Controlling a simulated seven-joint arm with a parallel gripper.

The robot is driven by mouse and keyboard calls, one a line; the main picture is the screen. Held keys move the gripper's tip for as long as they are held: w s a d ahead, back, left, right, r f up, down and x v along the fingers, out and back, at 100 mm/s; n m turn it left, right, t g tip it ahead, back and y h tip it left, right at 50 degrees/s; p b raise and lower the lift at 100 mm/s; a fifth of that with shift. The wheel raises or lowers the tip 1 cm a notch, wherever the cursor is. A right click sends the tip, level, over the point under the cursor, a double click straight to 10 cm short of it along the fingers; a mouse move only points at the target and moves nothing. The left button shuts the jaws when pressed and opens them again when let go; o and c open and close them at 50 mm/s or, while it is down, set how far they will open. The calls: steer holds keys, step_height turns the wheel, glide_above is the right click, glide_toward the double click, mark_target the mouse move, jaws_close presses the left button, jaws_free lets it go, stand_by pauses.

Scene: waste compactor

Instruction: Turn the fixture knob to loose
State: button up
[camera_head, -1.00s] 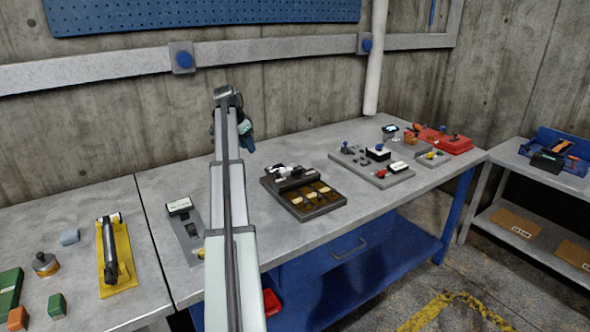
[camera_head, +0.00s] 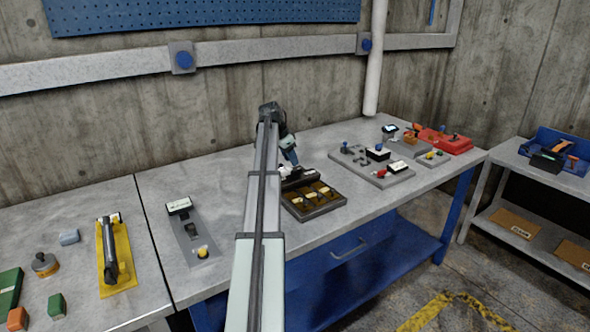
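Which part is the fixture knob I cannot tell for sure. My gripper (camera_head: 293,160) hangs at the end of my arm, above or just behind the back of the tray unit, left of the grey board. Its fingers are too small and dark to show whether they are open.
At left are a yellow fixture (camera_head: 126,270) with a black handle, a grey plate (camera_head: 192,240) with a yellow button, and loose blocks. A red case (camera_head: 455,143) stands at the far right end of the bench. The bench between plate and tray is clear under my arm.

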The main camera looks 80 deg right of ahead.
mark_target(296, 170)
steer(key=shift+x, duration=2.95)
jaws_close()
